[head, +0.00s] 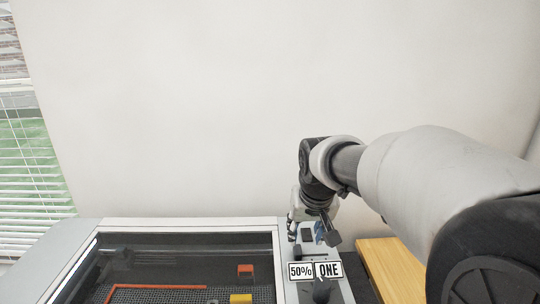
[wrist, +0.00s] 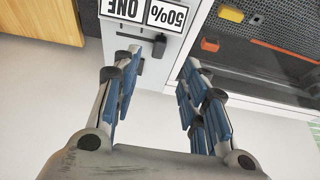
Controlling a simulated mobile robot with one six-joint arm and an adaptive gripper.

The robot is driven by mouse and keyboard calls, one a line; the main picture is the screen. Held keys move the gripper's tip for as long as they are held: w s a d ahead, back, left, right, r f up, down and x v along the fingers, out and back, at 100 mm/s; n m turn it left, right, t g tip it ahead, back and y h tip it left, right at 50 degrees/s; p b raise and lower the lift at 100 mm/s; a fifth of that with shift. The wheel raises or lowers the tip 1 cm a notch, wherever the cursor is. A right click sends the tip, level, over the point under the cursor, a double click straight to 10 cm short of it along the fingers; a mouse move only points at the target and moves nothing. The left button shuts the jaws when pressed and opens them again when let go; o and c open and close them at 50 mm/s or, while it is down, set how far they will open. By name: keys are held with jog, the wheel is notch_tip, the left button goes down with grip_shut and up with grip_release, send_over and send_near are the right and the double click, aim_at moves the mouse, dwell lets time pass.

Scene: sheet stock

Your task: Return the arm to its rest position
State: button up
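My arm reaches in from the right in the head view, bent down at the wrist. My gripper (head: 306,229) hangs over the right-hand control strip of a grey machine (head: 180,224). In the wrist view my gripper (wrist: 152,75) is open, its blue-padded fingers apart with nothing between them. Past the fingertips is the machine's light panel with a dark slider (wrist: 159,44) and labels reading "50%" (wrist: 167,15) and "ONE" (wrist: 123,9), upside down in this view. I cannot tell whether the fingers touch the panel.
The machine's dark window (head: 190,262) shows an orange block (head: 245,271), a yellow block (head: 241,298) and an orange bar inside. A wooden surface (head: 392,268) lies right of the machine. A bare wall (head: 200,110) stands behind, with window blinds (head: 30,170) at left.

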jog(key=s+d+f, duration=0.1)
jog(key=s+d, duration=0.1)
jog(key=s, duration=1.2)
jog(key=s+d+f+b, duration=0.1)
jog(key=s, duration=1.3)
jog(key=shift+s+d+f, duration=0.3)
jog(key=shift+s+d, duration=0.05)
jog(key=shift+s, duration=0.05)
jog(key=shift+c, duration=0.8)
dwell(1.5)
